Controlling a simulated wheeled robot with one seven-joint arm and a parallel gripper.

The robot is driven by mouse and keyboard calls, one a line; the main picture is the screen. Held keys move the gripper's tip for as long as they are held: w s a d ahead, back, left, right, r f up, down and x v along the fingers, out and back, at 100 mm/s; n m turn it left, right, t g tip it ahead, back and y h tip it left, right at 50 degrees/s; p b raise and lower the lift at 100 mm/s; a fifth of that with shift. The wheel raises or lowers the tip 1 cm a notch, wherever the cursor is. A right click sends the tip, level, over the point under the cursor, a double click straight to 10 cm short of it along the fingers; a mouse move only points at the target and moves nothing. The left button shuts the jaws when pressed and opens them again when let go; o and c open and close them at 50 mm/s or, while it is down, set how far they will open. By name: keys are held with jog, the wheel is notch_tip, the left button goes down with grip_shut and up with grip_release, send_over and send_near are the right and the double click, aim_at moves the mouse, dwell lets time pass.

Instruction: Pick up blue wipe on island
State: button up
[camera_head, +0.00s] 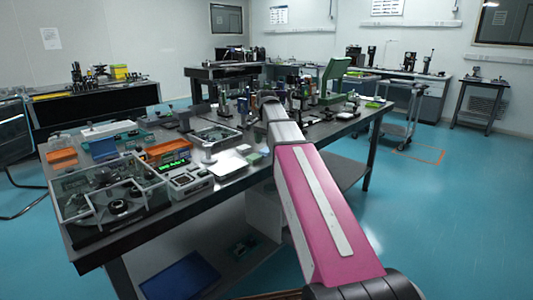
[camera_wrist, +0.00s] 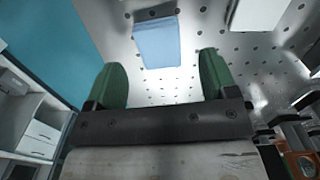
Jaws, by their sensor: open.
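The blue wipe (camera_wrist: 157,44) shows in the wrist view as a light blue, flat square on the perforated metal table top (camera_wrist: 195,25). My gripper (camera_wrist: 160,72) has two green fingers spread apart with nothing between them. The wipe lies ahead of the fingers, roughly centred on the gap. A gap in the picture separates the wipe from the fingertips. In the head view my pink and grey arm reaches over the table, and I cannot make out the gripper or this wipe there.
The long table (camera_head: 222,187) is crowded with instruments. A clear-covered device (camera_head: 112,200) stands at its near left, and a green device (camera_head: 333,78) is behind my arm. A cart (camera_head: 400,110) stands right of the table. Open blue floor (camera_head: 450,210) lies at right.

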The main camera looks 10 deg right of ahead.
aim_at(266, 150)
notch_tip(266, 150, down, 3)
jog(key=shift+f, duration=0.2)
jog(key=shift+c, duration=0.4)
jog(key=c, duration=0.9)
jog(key=shift+r, duration=0.1)
